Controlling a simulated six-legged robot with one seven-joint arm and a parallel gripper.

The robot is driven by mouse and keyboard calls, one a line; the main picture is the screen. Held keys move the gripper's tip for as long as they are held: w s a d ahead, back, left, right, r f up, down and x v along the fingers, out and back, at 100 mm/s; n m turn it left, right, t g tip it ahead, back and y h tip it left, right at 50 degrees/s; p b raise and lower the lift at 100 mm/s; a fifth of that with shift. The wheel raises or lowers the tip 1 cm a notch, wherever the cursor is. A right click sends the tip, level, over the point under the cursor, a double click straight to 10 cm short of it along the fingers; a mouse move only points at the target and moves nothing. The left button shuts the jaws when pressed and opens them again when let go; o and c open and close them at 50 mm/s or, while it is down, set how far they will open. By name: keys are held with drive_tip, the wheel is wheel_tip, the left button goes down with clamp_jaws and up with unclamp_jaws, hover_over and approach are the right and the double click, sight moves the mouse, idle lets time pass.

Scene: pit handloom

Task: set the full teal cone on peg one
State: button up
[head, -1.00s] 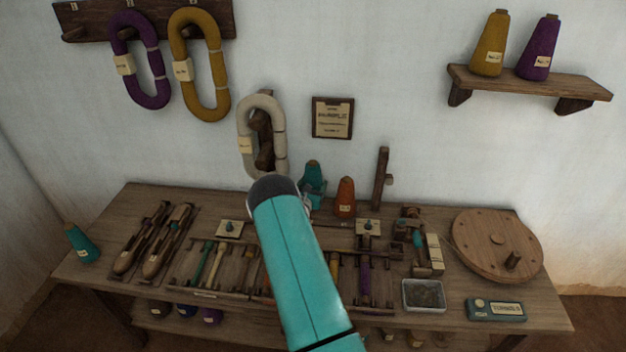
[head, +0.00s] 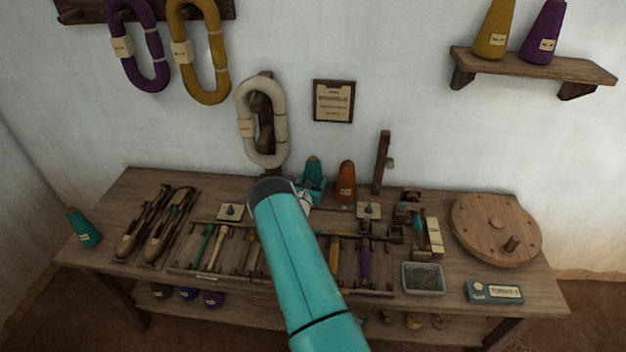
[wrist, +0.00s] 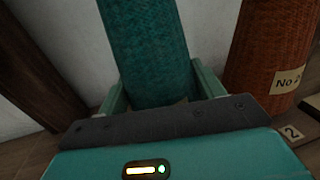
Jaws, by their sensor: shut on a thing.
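A teal cone (head: 313,172) stands upright at the back of the bench, left of an orange cone (head: 346,182). My gripper (head: 304,196) is at the teal cone, partly hidden behind my arm in the head view. In the wrist view the teal cone (wrist: 147,50) fills the space between my two fingers (wrist: 160,92), and the jaws are shut on it. The cone's base and any peg under it are hidden by my gripper. Another teal cone (head: 83,228) with a pale label stands at the bench's far left end.
The orange cone (wrist: 270,50) stands close on the right, by a tag reading 2 (wrist: 291,133). A dark upright post (head: 382,163) stands right of the orange cone. Tool trays (head: 190,269) fill the bench front.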

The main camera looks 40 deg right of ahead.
sight(311, 168)
drive_tip(key=o, duration=1.3)
drive_tip(key=shift+o, duration=0.2)
drive_tip(key=shift+r, duration=0.1)
drive_tip(key=shift+r, duration=3.9)
